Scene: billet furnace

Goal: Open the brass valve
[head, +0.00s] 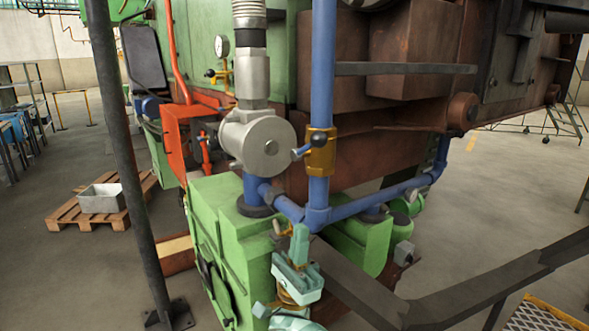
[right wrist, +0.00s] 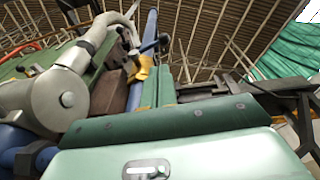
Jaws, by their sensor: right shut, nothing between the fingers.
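The brass valve (head: 320,158) sits on a vertical blue pipe in the middle of the head view. Its blue lever (head: 303,151) sticks out to the lower left, and a dark knob (head: 318,139) shows on its front. In the right wrist view the brass valve (right wrist: 144,70) is beyond the fingertips. My right gripper (head: 300,233) is shut and empty, fingers pointing up, below the valve and slightly left of it. A gap shows between them in the head view. The closed fingers also show in the right wrist view (right wrist: 158,82). My left gripper is not in view.
A grey round pump housing (head: 257,140) stands left of the valve. Blue pipes (head: 345,208) branch below it, over a green machine base (head: 215,215). A dark rail (head: 450,295) crosses the lower right, and a dark post (head: 125,150) stands at left.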

